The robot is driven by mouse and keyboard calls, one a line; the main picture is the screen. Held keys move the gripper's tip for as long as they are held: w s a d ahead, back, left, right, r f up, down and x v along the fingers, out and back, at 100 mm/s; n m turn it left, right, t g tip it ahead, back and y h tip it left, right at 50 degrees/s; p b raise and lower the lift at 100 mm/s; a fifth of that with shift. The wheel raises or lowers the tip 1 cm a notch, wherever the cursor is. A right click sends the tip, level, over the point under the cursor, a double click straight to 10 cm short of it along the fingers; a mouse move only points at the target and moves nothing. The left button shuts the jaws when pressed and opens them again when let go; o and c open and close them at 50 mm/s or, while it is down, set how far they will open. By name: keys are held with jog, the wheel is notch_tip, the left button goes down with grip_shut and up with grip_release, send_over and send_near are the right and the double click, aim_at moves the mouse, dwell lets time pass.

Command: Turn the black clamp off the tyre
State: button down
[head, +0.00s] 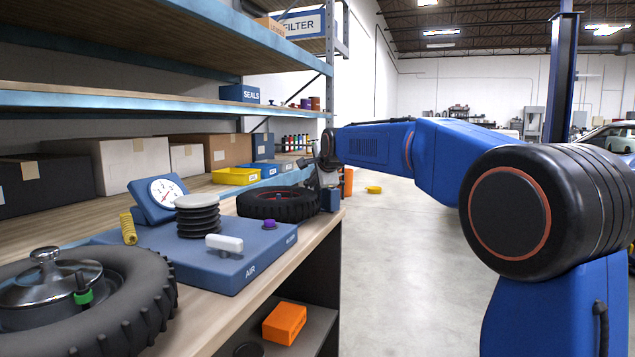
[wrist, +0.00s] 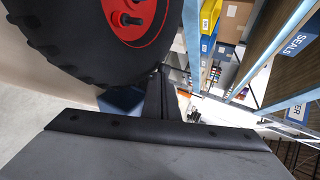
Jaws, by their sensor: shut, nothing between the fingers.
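A black tyre with a red rim (head: 280,203) lies at the far end of the bench in the head view. In the wrist view the same tyre (wrist: 60,40) fills the upper left, with its red hub beside it. My gripper (head: 322,188) is at the tyre's right side, near the bench end. In the wrist view its dark fingers (wrist: 164,85) are together and empty, close to the tread; I cannot tell whether they touch it. I cannot make out the black clamp apart from my dark gripper and the tyre.
A blue AIR board (head: 260,250) with a grey-black bellows (head: 198,216) and a gauge (head: 164,190) lies mid-bench. A nearer tyre (head: 140,290) holds a chrome-capped hub. Shelves (head: 150,100) overhang the bench at left. The floor (head: 400,260) right of the bench is clear.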

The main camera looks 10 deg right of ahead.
aim_at(308, 188)
jog(key=shift+w+a, duration=0.4)
jog(key=shift+w, duration=0.55)
jog(key=shift+w+a+m+h, duration=0.2)
jog(key=shift+w+m+h, duration=0.2)
jog(key=shift+m+h, duration=0.4)
jog(key=shift+w, duration=0.4)
jog(key=shift+w+m+h, duration=0.45)
jog(key=shift+m+h, duration=0.25)
jog(key=shift+w+d, duration=0.2)
jog(key=shift+w, duration=0.35)
jog(key=shift+w+d, duration=0.15)
jog(key=shift+w, duration=0.4)
